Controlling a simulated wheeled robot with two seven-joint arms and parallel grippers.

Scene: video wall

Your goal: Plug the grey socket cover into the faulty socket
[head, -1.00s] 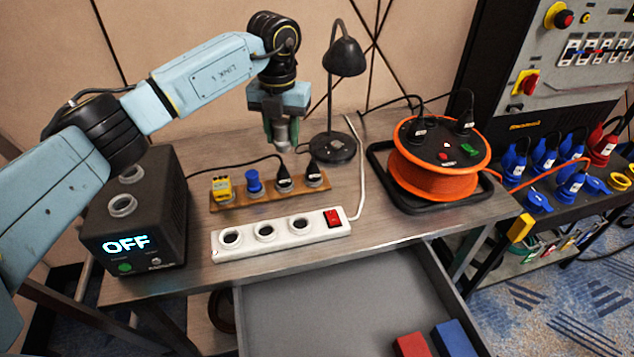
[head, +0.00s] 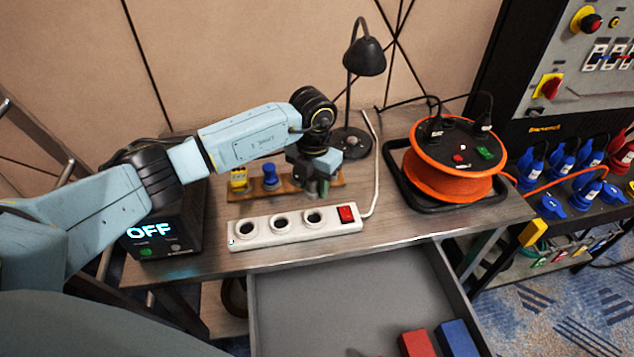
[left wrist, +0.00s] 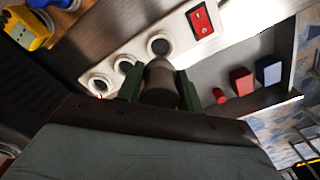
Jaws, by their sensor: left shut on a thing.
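My left gripper (head: 318,188) is shut on a grey, rounded socket cover (left wrist: 160,84), which shows between the green fingers in the left wrist view. In the head view the cover is hard to make out. A white power strip (head: 262,238) lies along the table front, with three round sockets and a red switch (head: 347,213). The strip also shows in the left wrist view (left wrist: 133,50). The gripper is above and behind the strip's right part, near the rightmost socket (head: 313,216); the cover appears apart from it. Which socket is faulty cannot be told. My right gripper is out of view.
Behind the strip, a wooden rack (head: 250,194) holds a yellow plug (head: 239,180) and a blue plug (head: 270,177). A black lamp (head: 366,57) and orange cable reel (head: 450,180) stand right. A box reading OFF (head: 160,240) stands left. An open drawer (head: 340,300) holds coloured blocks.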

